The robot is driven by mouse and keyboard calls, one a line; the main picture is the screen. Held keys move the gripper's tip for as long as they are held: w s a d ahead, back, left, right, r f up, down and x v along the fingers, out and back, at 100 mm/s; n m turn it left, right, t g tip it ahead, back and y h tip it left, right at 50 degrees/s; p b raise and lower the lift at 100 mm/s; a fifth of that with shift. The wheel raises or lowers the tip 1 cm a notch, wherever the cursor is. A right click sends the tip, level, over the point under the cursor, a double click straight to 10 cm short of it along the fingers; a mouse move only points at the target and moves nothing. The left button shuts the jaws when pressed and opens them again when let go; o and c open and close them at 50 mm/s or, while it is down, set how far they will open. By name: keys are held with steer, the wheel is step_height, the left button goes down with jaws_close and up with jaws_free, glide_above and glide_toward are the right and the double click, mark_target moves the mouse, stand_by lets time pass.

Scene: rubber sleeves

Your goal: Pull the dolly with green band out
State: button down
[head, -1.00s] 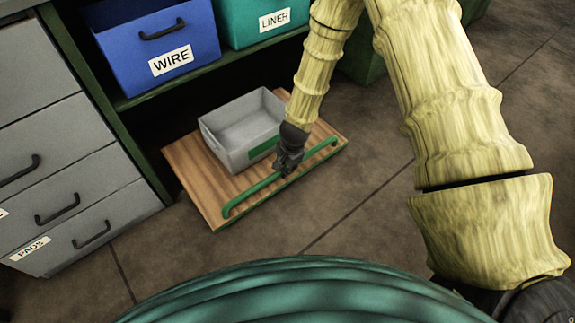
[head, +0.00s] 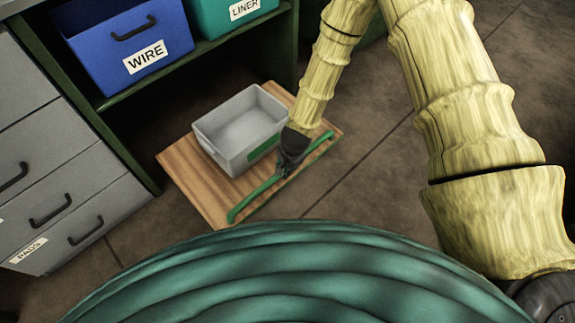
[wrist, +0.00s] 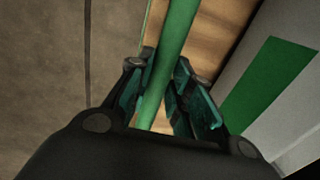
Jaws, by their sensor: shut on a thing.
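The dolly (head: 190,172) is a flat wooden board on the floor with a green bar handle (head: 249,203) along its front edge. A grey bin (head: 230,150) with a green band (head: 264,148) stands on the board. My gripper (head: 287,168) is shut on the green handle near its middle. In the wrist view the handle (wrist: 176,40) runs between my two fingers (wrist: 160,95), and the bin's green band (wrist: 268,88) shows at the right. The fingers hide part of the handle.
A dark green shelf (head: 190,62) behind the dolly holds a blue WIRE bin (head: 100,40) and a teal LINER bin (head: 215,18). A grey drawer cabinet (head: 60,160) stands at the left. Brown floor (head: 370,150) to the right is clear.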

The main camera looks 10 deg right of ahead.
steer(key=c, duration=1.3)
jaws_free()
steer(key=shift+r, duration=0.1)
step_height(320, 180, up, 12)
steer(key=s+d, duration=0.1)
steer(key=s, duration=0.1)
steer(key=shift+d+f, duration=0.2)
steer(key=shift+f, duration=0.05)
steer(key=s+d+f+n+g, duration=0.1)
steer(key=s+d+f+n, duration=0.3)
steer(key=s, duration=0.6)
steer(key=s+d+f+n+h, duration=0.1)
steer(key=s+d+f+n, duration=0.25)
steer(key=s, duration=0.55)
steer(key=s+d+f+n+g, duration=0.1)
steer(key=s+d+f+n, duration=0.3)
steer(key=s, duration=0.6)
step_height(320, 180, up, 36)
steer(key=p, duration=3.6)
steer(key=shift+w+d+r+m+p, duration=0.25)
steer(key=shift+w+m+p, duration=0.1)
